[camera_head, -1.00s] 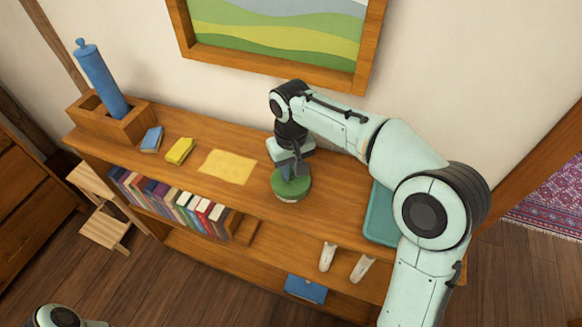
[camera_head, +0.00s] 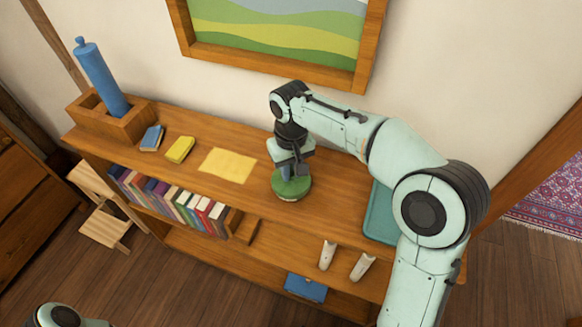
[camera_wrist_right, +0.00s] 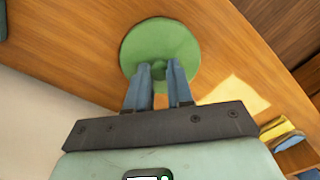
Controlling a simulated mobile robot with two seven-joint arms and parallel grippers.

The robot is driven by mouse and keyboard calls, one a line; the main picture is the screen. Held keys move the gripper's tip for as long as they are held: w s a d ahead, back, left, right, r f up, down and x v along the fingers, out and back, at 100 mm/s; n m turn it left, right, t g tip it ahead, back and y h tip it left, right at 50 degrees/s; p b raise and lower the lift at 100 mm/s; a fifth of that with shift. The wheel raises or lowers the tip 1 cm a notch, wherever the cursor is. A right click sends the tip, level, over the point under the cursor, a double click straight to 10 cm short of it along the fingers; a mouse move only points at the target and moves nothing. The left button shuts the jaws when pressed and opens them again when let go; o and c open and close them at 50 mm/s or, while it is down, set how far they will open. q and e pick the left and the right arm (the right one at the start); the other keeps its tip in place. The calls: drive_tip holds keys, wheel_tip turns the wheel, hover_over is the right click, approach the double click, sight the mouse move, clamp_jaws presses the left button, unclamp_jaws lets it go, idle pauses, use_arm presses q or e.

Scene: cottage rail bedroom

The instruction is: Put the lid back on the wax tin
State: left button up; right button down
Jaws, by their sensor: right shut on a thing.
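A round green lid (camera_head: 292,186) is over the wax tin on the shelf top. A thin pale edge of the tin (camera_head: 291,199) shows at the lid's front; the lid hides the rest. My right gripper (camera_head: 290,172) points down at the lid from above and is shut on its knob. In the right wrist view, the green lid (camera_wrist_right: 160,45) has its small knob (camera_wrist_right: 160,70) between the two fingers. I cannot tell whether the lid is fully seated. My left gripper is out of view.
On the wooden shelf top (camera_head: 335,205) lie a yellow sheet (camera_head: 228,165), a yellow block (camera_head: 180,150), a blue block (camera_head: 152,138) and a teal tray (camera_head: 380,215). A wooden box (camera_head: 105,122) with a blue cylinder (camera_head: 102,80) stands at the left end. The wall is close behind.

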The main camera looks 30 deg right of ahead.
drive_tip(key=shift+f, duration=0.1)
idle(0.6)
drive_tip(key=c, duration=0.9)
unclamp_jaws()
use_arm(q)
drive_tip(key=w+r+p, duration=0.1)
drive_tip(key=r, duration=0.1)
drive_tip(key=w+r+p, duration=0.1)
drive_tip(key=p, duration=0.1)
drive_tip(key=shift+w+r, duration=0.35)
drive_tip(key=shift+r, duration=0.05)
use_arm(e)
wheel_tip(320, 180, up, 13)
drive_tip(key=shift+r, duration=0.2)
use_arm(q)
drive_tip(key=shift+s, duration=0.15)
use_arm(e)
drive_tip(key=shift+f, duration=0.1)
